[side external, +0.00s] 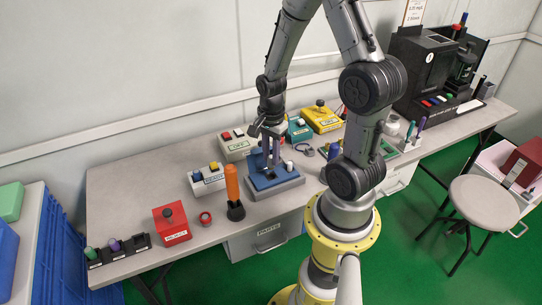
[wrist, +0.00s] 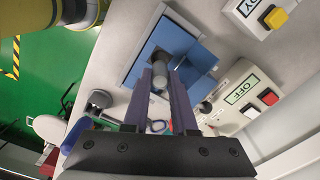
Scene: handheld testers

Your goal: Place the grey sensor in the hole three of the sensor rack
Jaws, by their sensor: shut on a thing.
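My gripper (side external: 271,162) is over the blue-topped tester (side external: 291,184) on the table. In the wrist view my gripper (wrist: 160,75) is shut on the grey sensor (wrist: 162,72), a short grey cylinder. The blue tester top (wrist: 203,55) is just beyond the sensor; whether the sensor still touches it I cannot tell. The sensor is too small to make out in the side view. The black sensor rack (side external: 128,249) is at the table's front left. A green-topped sensor (side external: 90,253) and a purple-topped one (side external: 114,245) stand in it. No sensor shows at its right end.
Between tester and rack stand an orange-handled tool (side external: 232,182) in a dark holder, a red ring (side external: 205,218) and a red box (side external: 171,223). A READY button box (side external: 208,180) and an OFF switch box (side external: 236,145) are behind. The table's left back is clear.

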